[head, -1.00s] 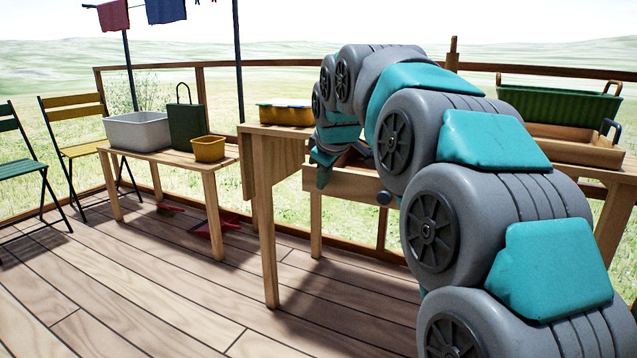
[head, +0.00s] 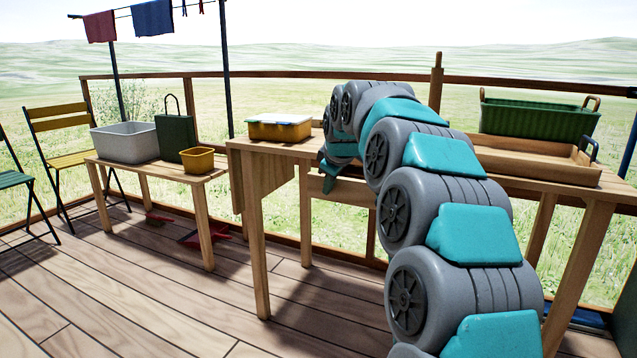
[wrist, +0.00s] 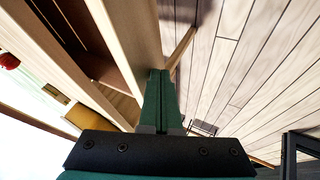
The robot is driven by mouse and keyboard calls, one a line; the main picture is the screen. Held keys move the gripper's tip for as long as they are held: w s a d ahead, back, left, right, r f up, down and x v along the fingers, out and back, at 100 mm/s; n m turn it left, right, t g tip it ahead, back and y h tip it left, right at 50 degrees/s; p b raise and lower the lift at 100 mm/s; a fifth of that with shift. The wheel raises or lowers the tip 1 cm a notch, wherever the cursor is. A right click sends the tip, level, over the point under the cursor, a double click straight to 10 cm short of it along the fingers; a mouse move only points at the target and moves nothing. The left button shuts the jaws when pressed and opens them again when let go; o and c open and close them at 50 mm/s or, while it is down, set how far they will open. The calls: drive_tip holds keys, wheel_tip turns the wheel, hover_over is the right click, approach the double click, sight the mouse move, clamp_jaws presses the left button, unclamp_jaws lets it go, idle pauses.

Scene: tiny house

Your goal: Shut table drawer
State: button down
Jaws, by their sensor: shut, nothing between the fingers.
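The wooden table (head: 283,150) stands beyond my arm in the head view. Its drawer (head: 350,190) shows as a pale wooden front below the tabletop, partly hidden by my arm. In the wrist view a pale drawer panel (wrist: 130,38) runs beside my fingers, with a dark gap between it and another pale plank. The drawer looks partly open; how far I cannot tell. My gripper (wrist: 158,75) is shut and empty, with its green fingertips close against the panel; contact is unclear. It also shows at the drawer front in the head view (head: 329,186). The knob is hidden.
A yellow-and-white box (head: 280,128), a wooden tray (head: 530,160) and a green basket (head: 538,117) are on the table. A low bench (head: 150,170) with a grey bin (head: 125,143) stands left. The plank floor (head: 150,300) in front is clear.

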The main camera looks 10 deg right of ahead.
drive_tip(key=w+d+p, duration=0.1)
drive_tip(key=w, duration=0.1)
drive_tip(key=w+d+p, duration=0.1)
drive_tip(key=w+d, duration=0.1)
drive_tip(key=w+d+p, duration=0.1)
drive_tip(key=w, duration=0.1)
drive_tip(key=shift+w+d+r+p, duration=0.15)
drive_tip(key=shift+d+p, duration=0.15)
drive_tip(key=shift+p, duration=0.1)
drive_tip(key=shift+w+d+f, duration=0.2)
drive_tip(key=shift+w+d, duration=0.05)
drive_tip(key=shift+w, duration=0.1)
